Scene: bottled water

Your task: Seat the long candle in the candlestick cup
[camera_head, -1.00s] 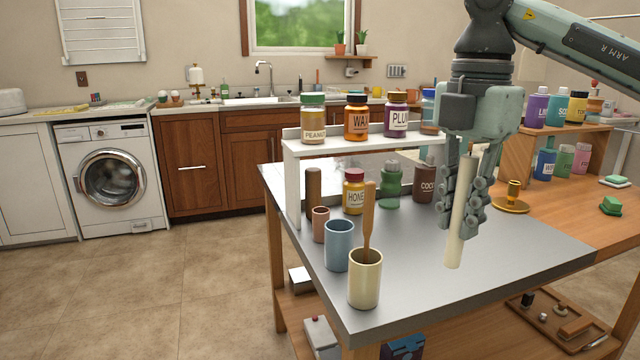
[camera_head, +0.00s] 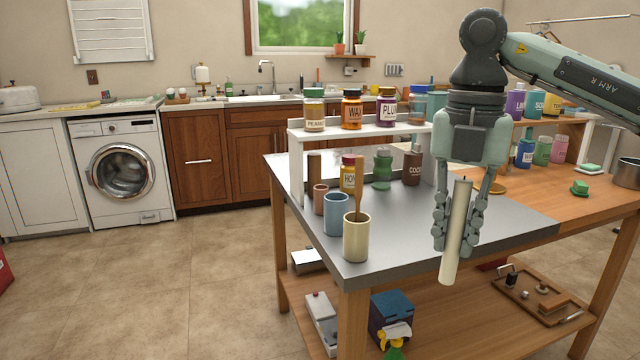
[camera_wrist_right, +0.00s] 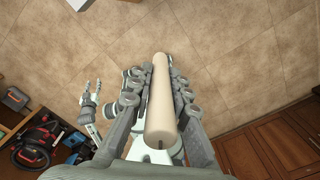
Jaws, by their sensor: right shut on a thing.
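The long cream candle (camera_head: 455,232) is held nearly upright, slightly tilted, its wick at the top and its lower end sticking out below the fingers. My right gripper (camera_head: 454,248) is shut on it, in front of the worktable's near edge. In the right wrist view the candle (camera_wrist_right: 160,100) lies between the fingers. The brass candlestick (camera_head: 498,189) is on the table behind and right of the gripper; the gripper hides most of it, including its cup. My left gripper (camera_wrist_right: 91,92) shows small in the right wrist view, apparently open and empty.
A white rack (camera_head: 296,170) with jars stands on the metal top (camera_head: 400,245). Cups, including a cream cup (camera_head: 356,240), stand at its left. A wooden shelf with bottles is behind right. The wooden top (camera_head: 545,195) has free room.

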